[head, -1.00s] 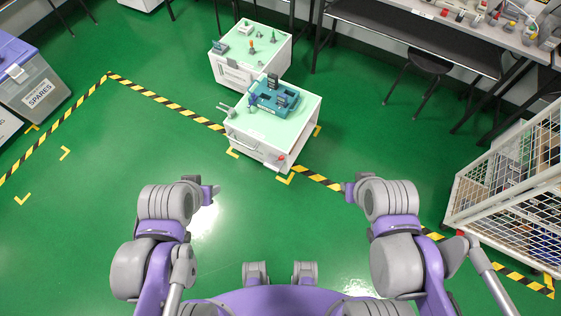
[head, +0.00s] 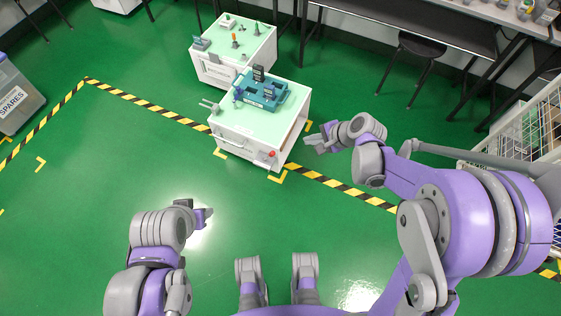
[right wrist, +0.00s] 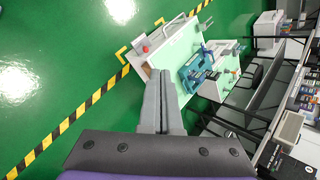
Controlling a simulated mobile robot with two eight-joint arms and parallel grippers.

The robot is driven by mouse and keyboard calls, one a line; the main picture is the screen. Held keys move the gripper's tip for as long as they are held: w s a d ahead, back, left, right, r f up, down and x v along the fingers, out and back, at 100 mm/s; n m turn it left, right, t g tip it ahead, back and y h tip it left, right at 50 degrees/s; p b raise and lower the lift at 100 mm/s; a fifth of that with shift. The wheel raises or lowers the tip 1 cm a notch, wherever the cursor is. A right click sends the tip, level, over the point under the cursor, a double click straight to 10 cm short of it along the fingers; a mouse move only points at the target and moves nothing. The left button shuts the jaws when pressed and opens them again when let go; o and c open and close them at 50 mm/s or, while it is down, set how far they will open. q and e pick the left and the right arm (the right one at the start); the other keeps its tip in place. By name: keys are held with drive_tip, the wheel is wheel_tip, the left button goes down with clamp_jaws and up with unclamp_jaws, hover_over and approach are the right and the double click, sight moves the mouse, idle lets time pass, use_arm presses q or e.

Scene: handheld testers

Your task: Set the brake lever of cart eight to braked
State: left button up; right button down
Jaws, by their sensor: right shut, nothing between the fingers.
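A white cart with a pale green top (head: 245,122) stands at mid-picture in the head view; it also shows in the right wrist view (right wrist: 175,52). I cannot read its number. A red knob (head: 272,154), apparently the brake lever's end, is low on its front right corner; the right wrist view shows it too (right wrist: 146,49). The lever's setting is too small to tell. My right gripper (head: 312,142) is shut and empty, just right of the cart and apart from it; its fingers (right wrist: 161,82) point toward the cart. My left gripper (head: 207,214) is well in front, its fingers unclear.
A blue fixture (head: 262,92) sits on the cart top. A second cart (head: 235,50) stands close behind. A stool (head: 422,48) and bench are at back right, a white wire cage (head: 525,128) at right, a SPARES bin (head: 14,98) at left. Green floor in front is clear.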

sight(269, 156)
use_arm(q)
wheel_tip(269, 156, down, 14)
drive_tip(key=w+b, duration=0.1)
drive_tip(key=b, duration=1)
use_arm(e)
drive_tip(key=w+f+m+t+y, duration=0.1)
drive_tip(key=f+m, duration=0.3)
drive_tip(key=f, duration=0.8)
drive_tip(key=w+d+f+m+t+y, duration=0.1)
drive_tip(key=w+f+m+y, duration=0.1)
drive_tip(key=f, duration=1)
drive_tip(key=w+d+f+m+t+y, duration=0.1)
drive_tip(key=w+f+m, duration=0.3)
drive_tip(key=f, duration=0.9)
drive_tip(key=m+y, duration=0.1)
drive_tip(key=m, duration=0.2)
drive_tip(key=shift+d, duration=0.15)
use_arm(q)
drive_tip(key=shift+r, duration=0.1)
